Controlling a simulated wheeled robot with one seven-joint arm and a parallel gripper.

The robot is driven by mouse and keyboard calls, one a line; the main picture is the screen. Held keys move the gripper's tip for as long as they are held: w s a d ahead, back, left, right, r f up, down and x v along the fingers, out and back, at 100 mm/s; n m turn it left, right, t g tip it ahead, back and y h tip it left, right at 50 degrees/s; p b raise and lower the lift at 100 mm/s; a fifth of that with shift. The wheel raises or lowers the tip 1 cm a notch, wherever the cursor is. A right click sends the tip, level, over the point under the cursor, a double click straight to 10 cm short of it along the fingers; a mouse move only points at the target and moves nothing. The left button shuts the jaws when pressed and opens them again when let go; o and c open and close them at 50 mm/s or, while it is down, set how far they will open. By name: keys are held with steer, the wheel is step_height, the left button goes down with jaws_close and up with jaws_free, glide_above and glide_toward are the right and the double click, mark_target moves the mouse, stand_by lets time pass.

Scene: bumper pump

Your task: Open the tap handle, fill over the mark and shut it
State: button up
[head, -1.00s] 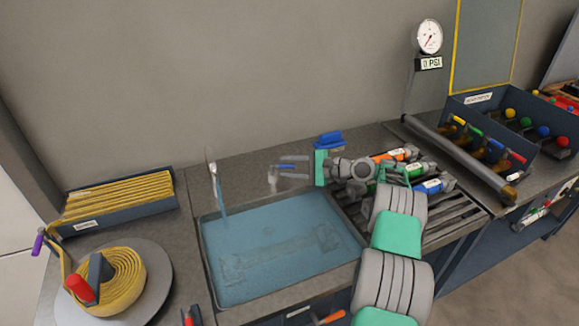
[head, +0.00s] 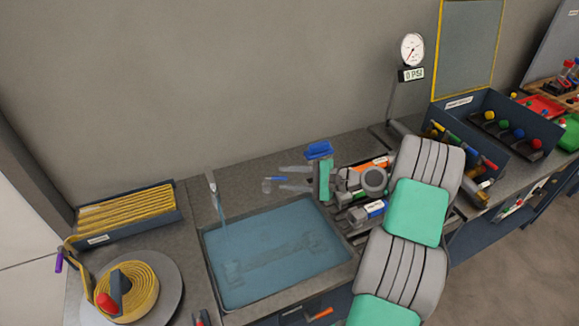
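A tap spout (head: 211,181) stands at the back left of the sink basin (head: 203,250). A bluish stream (head: 221,212) shows below the spout. Blue-tinted water (head: 260,275) fills the basin; a dark long shape shows beneath it. I cannot make out a fill mark.
A rack of labelled cylinders (head: 374,209) lies right of the basin, partly behind my arm. A pressure gauge (head: 412,50) stands behind it. A coiled yellow hose (head: 130,290) and a hose tray (head: 125,212) are at left. The counter behind the basin is mostly clear.

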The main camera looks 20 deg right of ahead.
steer(key=shift+s, duration=0.35)
steer(key=shift+c, duration=0.3)
